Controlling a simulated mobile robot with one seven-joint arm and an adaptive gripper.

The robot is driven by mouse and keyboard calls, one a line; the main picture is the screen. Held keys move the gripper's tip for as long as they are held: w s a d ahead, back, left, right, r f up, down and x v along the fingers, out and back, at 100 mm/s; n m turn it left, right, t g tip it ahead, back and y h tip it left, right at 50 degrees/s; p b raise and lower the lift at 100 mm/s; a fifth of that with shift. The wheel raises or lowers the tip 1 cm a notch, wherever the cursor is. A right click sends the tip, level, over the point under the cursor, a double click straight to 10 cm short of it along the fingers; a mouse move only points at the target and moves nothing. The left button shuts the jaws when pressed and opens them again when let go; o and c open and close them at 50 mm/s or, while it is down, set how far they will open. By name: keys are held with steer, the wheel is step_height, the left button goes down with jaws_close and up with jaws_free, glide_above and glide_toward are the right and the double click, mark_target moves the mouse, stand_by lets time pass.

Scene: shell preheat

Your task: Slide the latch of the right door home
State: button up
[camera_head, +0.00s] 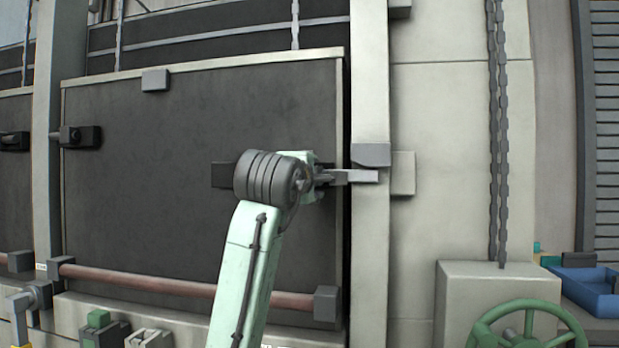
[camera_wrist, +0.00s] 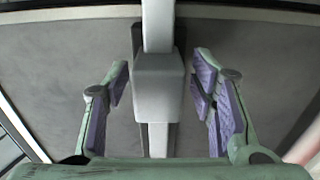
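The right door (camera_head: 150,120) is a dark panel with a pale edge, and it looks shut. Its latch bar (camera_head: 360,176) is light grey and reaches rightward past the door edge, its tip in front of the pale post. In the wrist view the bar (camera_wrist: 158,25) runs up the picture, with a grey block-shaped knob (camera_wrist: 160,75) on it. My gripper (camera_wrist: 161,68) is open, one purple-padded finger on each side of the knob, with a gap on both sides. In the head view my gripper (camera_head: 322,178) is at the latch, and my wrist hides the knob.
A grey bracket (camera_head: 371,155) sits on the pale post (camera_head: 370,90) just above the bar tip. A pale block (camera_head: 403,173) is right of the post. A green handwheel (camera_head: 525,325) and blue tray (camera_head: 590,290) are lower right.

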steer(key=v, duration=1.2)
stand_by(0.4)
